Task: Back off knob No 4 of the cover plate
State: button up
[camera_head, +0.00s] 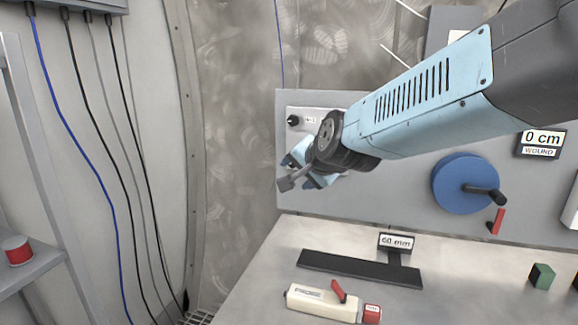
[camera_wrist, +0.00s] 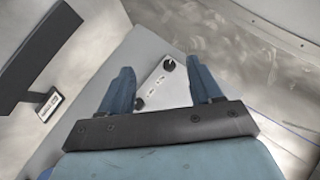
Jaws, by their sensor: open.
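The cover plate is a small white plate (camera_head: 318,113) on the grey wall panel, partly hidden behind my gripper in the head view. A black knob (camera_head: 293,120) with a small label beside it shows at its left end. In the wrist view the plate (camera_wrist: 172,92) lies between my finger lines, with one black knob (camera_wrist: 168,64) at its far end and another (camera_wrist: 139,103) near the left finger. Which one is No 4 I cannot read. My gripper (camera_head: 302,170) is open and empty in front of the plate; its blue fingers (camera_wrist: 160,66) appear apart from both knobs.
The bench below holds a dark bar (camera_head: 345,267) with a "60 mm" sign (camera_head: 396,242), a white device with a red lever (camera_head: 320,303) and a green block (camera_head: 542,275).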

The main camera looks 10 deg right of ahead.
jog(key=w+a+m+t+h, duration=0.1)
jog(key=w+a+m+t, duration=0.25)
jog(key=w+m, duration=0.4)
notch_tip(320, 180, down, 6)
jog(key=w+a+m+t+h, duration=0.1)
jog(key=m+t+h, duration=0.1)
jog(key=m+h, duration=1.1)
jog(key=w+d+m+y, duration=0.3)
jog(key=w+d, duration=0.3)
jog(key=w, duration=0.6)
jog(key=shift+w, duration=0.35)
jog(key=shift+f+g, duration=0.1)
jog(key=shift+g, duration=0.15)
jog(key=c, duration=1)
jog(key=shift+c, duration=0.2)
jog(key=shift+n, duration=0.35)
